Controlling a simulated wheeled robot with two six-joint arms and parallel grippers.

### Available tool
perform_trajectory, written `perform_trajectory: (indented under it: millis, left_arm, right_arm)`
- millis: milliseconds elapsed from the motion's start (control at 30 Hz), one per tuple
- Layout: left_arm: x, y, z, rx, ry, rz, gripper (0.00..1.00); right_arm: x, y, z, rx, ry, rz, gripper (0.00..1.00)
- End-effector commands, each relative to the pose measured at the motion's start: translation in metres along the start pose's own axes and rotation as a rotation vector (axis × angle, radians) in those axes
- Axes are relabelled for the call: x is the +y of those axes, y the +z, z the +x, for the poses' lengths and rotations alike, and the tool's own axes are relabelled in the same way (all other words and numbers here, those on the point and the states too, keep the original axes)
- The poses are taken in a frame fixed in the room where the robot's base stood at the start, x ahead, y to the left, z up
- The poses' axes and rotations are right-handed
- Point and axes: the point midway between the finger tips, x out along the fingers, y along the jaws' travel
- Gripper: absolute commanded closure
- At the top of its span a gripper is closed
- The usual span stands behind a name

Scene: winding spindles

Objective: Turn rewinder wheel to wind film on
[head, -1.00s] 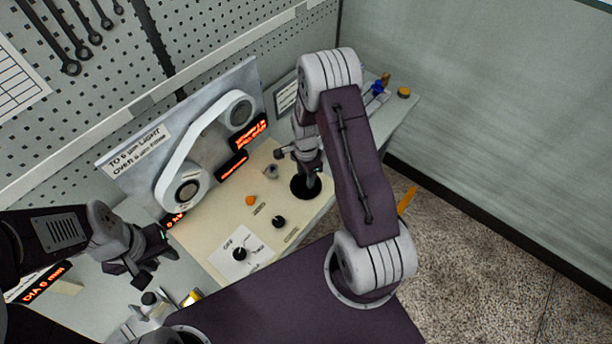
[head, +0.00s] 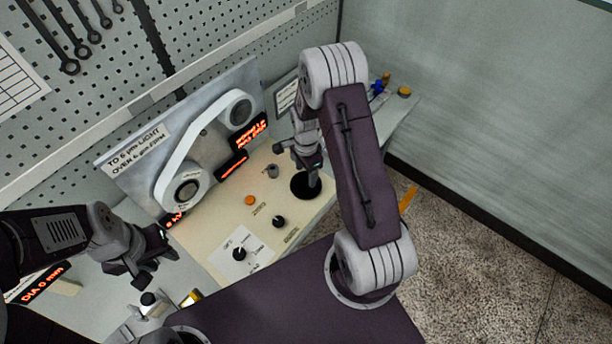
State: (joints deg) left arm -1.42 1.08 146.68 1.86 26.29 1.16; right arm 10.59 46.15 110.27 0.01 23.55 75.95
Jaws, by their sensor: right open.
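A black round disc (head: 300,190), which looks like the rewinder wheel, lies on the cream panel (head: 225,215). My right gripper (head: 314,182) points down at its right part, open; whether it touches the disc I cannot tell. The arm hides some of that area. A white film band (head: 197,137) runs around two rollers on the upright grey plate, the upper roller (head: 240,112) and the lower roller (head: 187,190). My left gripper (head: 150,272) hangs left of the panel, apart from the wheel; its jaw opening is unclear.
The panel carries a grey knob (head: 272,171), an orange button (head: 250,200), a black knob (head: 279,221) and a dial (head: 239,254). Red displays (head: 233,165) glow by the rollers. Blue and yellow items (head: 378,88) stand at the bench's far right. Open floor lies right.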

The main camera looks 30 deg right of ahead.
Motion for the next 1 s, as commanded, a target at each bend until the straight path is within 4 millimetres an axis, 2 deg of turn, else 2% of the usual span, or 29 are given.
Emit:
perform_trajectory:
  millis: [200,333,467,1000]
  left_arm:
    - [0.0,0.001,0.011,0.0,0.0,0.0,0.64]
    - [0.0,0.001,0.013,0.0,0.0,0.0,0.64]
    - [0.0,0.001,0.013,0.0,0.0,0.0,0.64]
    - [0.0,0.001,0.013,0.0,0.0,0.0,0.64]
  right_arm:
    - [-0.001,0.0,-0.047,0.001,-0.004,0.0,0.39]
    - [0.0,0.0,-0.064,0.0,-0.001,0.0,0.39]
    - [0.001,0.0,-0.07,0.0,0.002,0.0,0.39]
    - [0.001,0.0,-0.07,0.0,0.002,0.0,0.39]
